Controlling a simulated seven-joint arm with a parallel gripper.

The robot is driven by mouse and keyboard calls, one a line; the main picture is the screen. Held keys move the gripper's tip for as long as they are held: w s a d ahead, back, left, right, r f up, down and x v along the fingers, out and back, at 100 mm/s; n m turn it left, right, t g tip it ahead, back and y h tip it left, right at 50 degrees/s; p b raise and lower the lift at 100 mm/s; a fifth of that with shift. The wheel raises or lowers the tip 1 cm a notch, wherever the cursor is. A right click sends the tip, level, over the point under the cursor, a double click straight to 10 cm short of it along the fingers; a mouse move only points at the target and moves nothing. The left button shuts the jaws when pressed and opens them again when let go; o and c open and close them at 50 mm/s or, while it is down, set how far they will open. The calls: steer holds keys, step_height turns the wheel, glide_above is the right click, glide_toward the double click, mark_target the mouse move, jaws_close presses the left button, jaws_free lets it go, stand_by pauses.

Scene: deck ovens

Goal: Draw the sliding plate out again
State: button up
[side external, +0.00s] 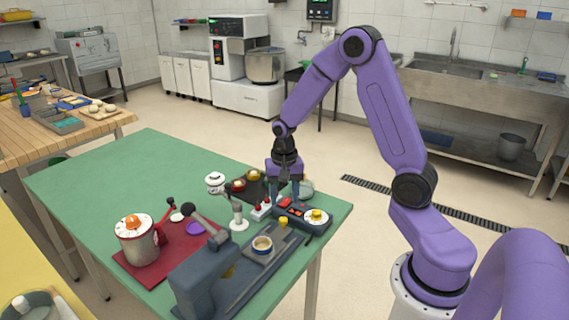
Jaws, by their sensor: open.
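A blue-grey machine (203,274) stands at the front edge of the green table. A flat grey plate (277,252) beside it appears to be the sliding plate; a small round tan-rimmed dish (262,244) sits on it. A yellow knob (283,222) stands near the plate's far end. Whether a fingertip touches the box is too small to tell.
A white-based lever (238,218) and a small red-buttoned block (261,209) stand left of my gripper. A dark tray (262,190) holds small bowls. A red mat (133,270) carries a pot (136,244). The table's (130,175) far left is clear.

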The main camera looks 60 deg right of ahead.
step_height(320, 180, up, 10)
steer(key=shift+r, duration=0.25)
stand_by(0.3)
steer(key=s+a+n, duration=1.4)
steer(key=s+n, duration=0.1)
steer(key=s, duration=0.1)
steer(key=s+n, duration=0.6)
steer(key=s, duration=0.3)
steer(key=shift+a+n, duration=0.3)
steer(key=shift+a, duration=0.1)
